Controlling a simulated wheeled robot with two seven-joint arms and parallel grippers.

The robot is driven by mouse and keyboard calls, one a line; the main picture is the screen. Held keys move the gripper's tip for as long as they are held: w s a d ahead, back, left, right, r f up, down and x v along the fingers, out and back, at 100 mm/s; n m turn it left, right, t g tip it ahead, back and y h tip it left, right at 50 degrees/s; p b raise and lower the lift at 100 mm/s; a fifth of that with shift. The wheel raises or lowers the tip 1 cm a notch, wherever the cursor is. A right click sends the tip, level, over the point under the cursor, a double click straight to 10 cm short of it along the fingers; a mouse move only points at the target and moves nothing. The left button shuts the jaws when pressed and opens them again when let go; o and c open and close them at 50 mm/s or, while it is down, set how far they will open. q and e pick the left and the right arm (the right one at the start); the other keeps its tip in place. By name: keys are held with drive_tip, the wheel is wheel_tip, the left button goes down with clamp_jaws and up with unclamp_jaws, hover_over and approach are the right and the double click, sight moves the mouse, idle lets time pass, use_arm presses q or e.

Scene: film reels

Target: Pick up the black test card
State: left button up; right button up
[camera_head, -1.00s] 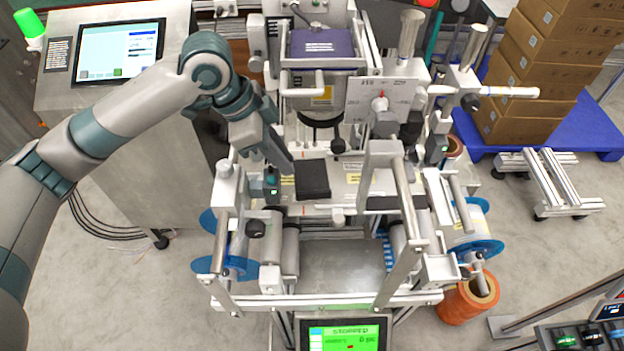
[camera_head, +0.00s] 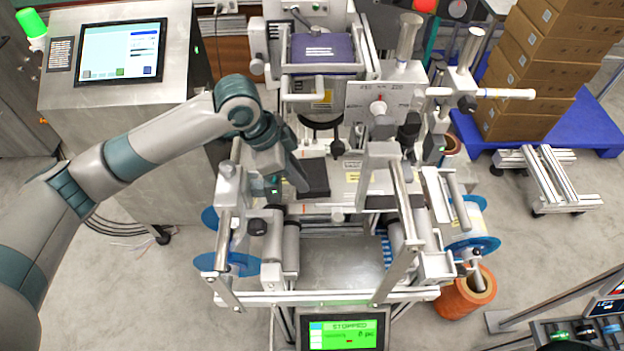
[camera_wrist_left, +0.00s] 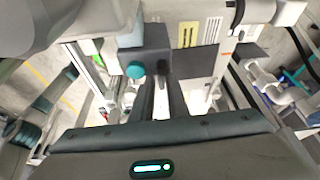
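The black test card (camera_head: 316,178) is a flat dark rectangle lying on the light deck of the machine, just behind its front rollers. My left gripper (camera_head: 302,187) reaches down from the upper left, with its tip at the card's left edge in the head view. A finger covers part of that edge. I cannot tell whether it touches the card or how far apart the fingers are. In the left wrist view the gripper's dark body fills the bottom, and I cannot surely pick out the card there. My right gripper is not in view.
The machine's metal posts and handles (camera_head: 402,195) stand right of the card, and a lever bracket (camera_head: 226,200) stands to its left. A purple-topped unit (camera_head: 322,48) rises behind. A bare metal plate (camera_head: 341,262) lies in front.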

sight(311, 175)
use_arm(q)
drive_tip(key=p+x, duration=0.1)
drive_tip(key=x, duration=0.2)
drive_tip(key=shift+s+d, duration=0.1)
drive_tip(key=shift+d+f, duration=0.15)
drive_tip(key=shift+f, duration=0.4)
clamp_jaws()
drive_tip(key=shift+r+p, duration=0.2)
drive_tip(key=shift+p, duration=0.15)
